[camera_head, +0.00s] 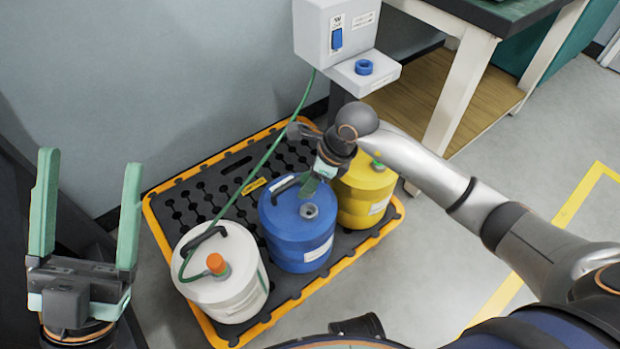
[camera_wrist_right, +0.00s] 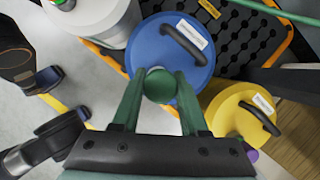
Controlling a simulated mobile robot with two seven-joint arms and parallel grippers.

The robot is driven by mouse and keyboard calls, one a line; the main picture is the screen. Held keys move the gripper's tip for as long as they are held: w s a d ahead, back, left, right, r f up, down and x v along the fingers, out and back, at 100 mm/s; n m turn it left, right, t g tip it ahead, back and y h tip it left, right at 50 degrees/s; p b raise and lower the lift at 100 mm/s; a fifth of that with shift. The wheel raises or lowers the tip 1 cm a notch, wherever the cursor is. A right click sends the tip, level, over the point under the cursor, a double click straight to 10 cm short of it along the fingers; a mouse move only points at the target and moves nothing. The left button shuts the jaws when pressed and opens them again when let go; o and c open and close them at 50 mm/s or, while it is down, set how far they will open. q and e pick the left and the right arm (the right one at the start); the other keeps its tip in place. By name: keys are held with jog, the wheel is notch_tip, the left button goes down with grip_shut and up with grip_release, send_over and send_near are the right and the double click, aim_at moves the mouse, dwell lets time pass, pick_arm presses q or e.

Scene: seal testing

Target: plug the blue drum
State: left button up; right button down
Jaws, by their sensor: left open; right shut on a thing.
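The blue drum (camera_head: 297,240) stands on the pallet between the white and yellow drums. Its grey neck (camera_head: 309,210) shows a dark opening in the head view. My right gripper (camera_head: 316,183) is over the drum's top, its fingers pointing down beside the neck. In the right wrist view its fingers (camera_wrist_right: 160,88) are shut on a round green plug (camera_wrist_right: 160,84), seen against the blue lid (camera_wrist_right: 160,48). My left gripper (camera_head: 88,215) is open and empty at the far left, away from the drums.
The white drum (camera_head: 240,295) has an orange fitting (camera_head: 216,263) with a green hose (camera_head: 262,160) rising to the grey tester box (camera_head: 336,30). The yellow drum (camera_head: 366,195) stands close right. All stand on the black, orange-rimmed pallet (camera_head: 335,268). A workbench (camera_head: 462,90) is behind right.

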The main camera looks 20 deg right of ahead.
aim_at(309, 196)
jog(key=shift+f+b, duration=2)
jog(key=shift+f, duration=0.6)
jog(key=shift+f+b, duration=0.7)
jog(key=shift+f, duration=0.7)
jog(key=shift+c, duration=1.8)
grip_release()
jog(key=p+v, duration=0.5)
jog(key=v, duration=0.7)
jog(key=shift+r, duration=0.3)
